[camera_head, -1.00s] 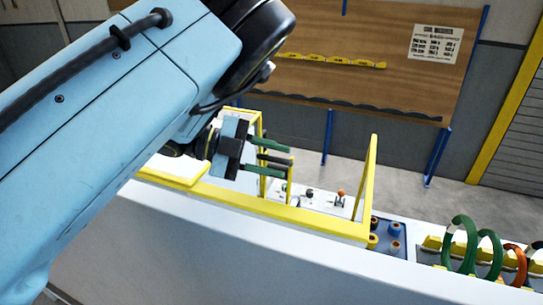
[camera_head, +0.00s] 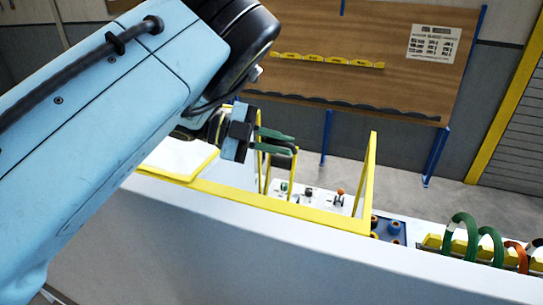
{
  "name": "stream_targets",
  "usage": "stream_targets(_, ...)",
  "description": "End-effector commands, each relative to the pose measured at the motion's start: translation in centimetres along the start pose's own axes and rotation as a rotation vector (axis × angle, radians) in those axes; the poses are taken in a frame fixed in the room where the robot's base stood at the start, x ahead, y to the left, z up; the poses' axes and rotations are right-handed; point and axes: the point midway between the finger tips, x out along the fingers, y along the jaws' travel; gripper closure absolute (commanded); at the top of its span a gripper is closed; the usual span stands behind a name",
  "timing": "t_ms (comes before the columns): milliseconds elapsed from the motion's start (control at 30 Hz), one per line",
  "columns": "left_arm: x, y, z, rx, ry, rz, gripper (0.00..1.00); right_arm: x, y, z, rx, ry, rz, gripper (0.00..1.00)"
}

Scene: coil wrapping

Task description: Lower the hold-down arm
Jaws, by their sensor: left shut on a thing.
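My left gripper (camera_head: 276,142) comes in from the left on its big blue arm, above the machine with the yellow frame. Its green fingers point right and are close together, shut on a thin dark part that I take to be the hold-down arm. Most of that part is hidden by the fingers and the gripper body, so its angle cannot be told. The yellow frame (camera_head: 369,185) stands upright on the white machine top, with a post to the right of the gripper. My right gripper is not in view.
Small knobs, one with an orange top (camera_head: 340,193), stand on the white panel behind the yellow rail. A blue tray (camera_head: 387,230) with spools lies to the right. Green and orange coils (camera_head: 462,232) stand on a yellow rack further right.

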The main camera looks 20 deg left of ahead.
Motion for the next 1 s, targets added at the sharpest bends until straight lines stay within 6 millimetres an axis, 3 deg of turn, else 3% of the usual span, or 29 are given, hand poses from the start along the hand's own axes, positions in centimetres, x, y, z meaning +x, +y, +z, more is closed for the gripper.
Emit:
stream_targets(133, 0.9, -1.3, 2.5, 0.009, -0.002, -0.005, 1.00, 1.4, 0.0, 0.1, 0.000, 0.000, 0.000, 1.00)
stream_targets(333, 1.7, -2.5, 4.3, -0.063, -0.001, 0.023, 1.00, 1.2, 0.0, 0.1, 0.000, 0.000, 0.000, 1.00)
stream_targets(800, 2.0, -2.9, 4.9, -0.102, -0.001, 0.036, 1.00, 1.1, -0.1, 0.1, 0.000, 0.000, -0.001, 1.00)
stream_targets(833, 2.0, -3.0, 4.9, -0.102, -0.001, 0.036, 0.83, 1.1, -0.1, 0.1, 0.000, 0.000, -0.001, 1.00)
stream_targets(933, 2.0, -2.9, 4.9, -0.103, -0.001, 0.037, 0.70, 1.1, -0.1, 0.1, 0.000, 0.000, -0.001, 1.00)
stream_targets(1000, 2.0, -2.8, 4.9, -0.104, -0.001, 0.038, 0.67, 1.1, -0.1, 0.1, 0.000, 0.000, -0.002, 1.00)
